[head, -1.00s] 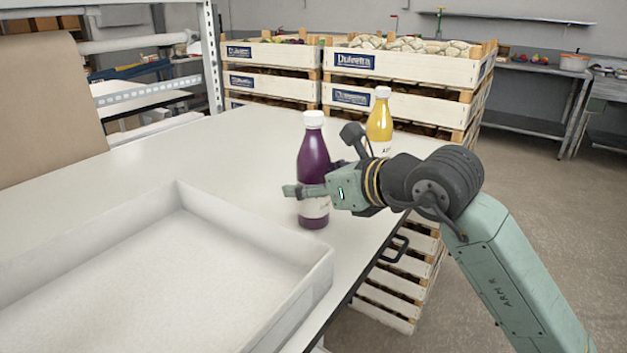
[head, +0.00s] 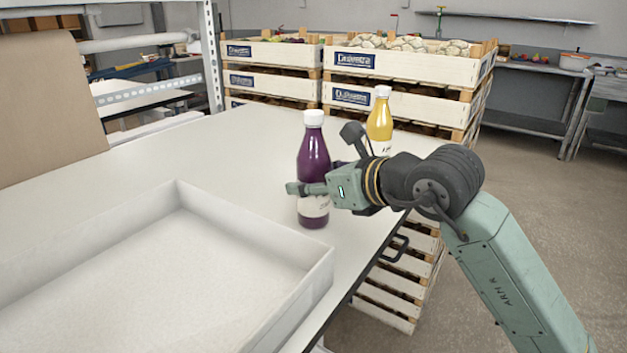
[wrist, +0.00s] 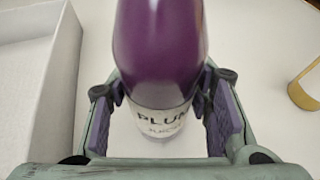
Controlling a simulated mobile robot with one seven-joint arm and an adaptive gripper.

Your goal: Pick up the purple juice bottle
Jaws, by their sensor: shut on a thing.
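The purple juice bottle (head: 314,160) with a white cap stands upright on the white table (head: 255,150), near its right edge. My gripper (head: 308,190) reaches in from the right and is shut on the bottle around its label. In the wrist view the bottle (wrist: 160,50) stands between the two finger pads, and its label reads "PLUM". The bottle's base appears to rest on the table; the head view shows no clear gap under it. Part of the label is hidden by the near finger.
A yellow juice bottle (head: 380,122) stands behind my gripper, partly hidden by it. A large white tray (head: 300,268) lies at the front left of the bottle. Stacked wooden crates (head: 405,66) stand beyond the table. The table's middle is clear.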

